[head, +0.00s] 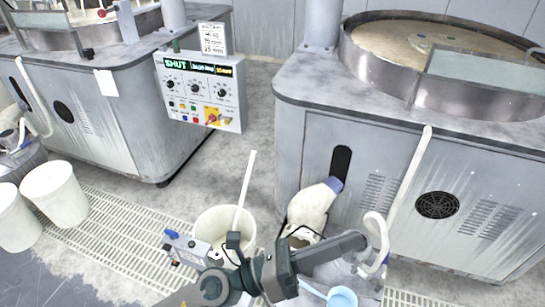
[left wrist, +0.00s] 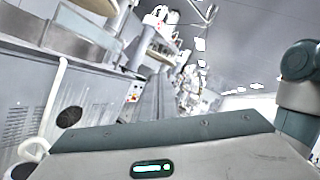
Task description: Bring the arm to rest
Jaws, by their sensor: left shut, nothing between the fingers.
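My left arm comes in at the bottom of the head view, with dark grey joints. My left gripper (head: 345,244) points to the right in front of the right-hand machine's cabinet. Its fingers look closed together, with nothing held between them. In the left wrist view the grey gripper housing (left wrist: 160,155), with a lit slot, fills the bottom, and the fingertips are hidden. My right gripper is not in view.
A polishing machine (head: 335,135) with a round platen (head: 425,45) stands close at the right. Another machine (head: 140,110) and a control panel (head: 200,90) are at the left. A white bucket (head: 215,222) and pale hose (head: 375,225) are near my arm. More buckets (head: 55,190) stand left.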

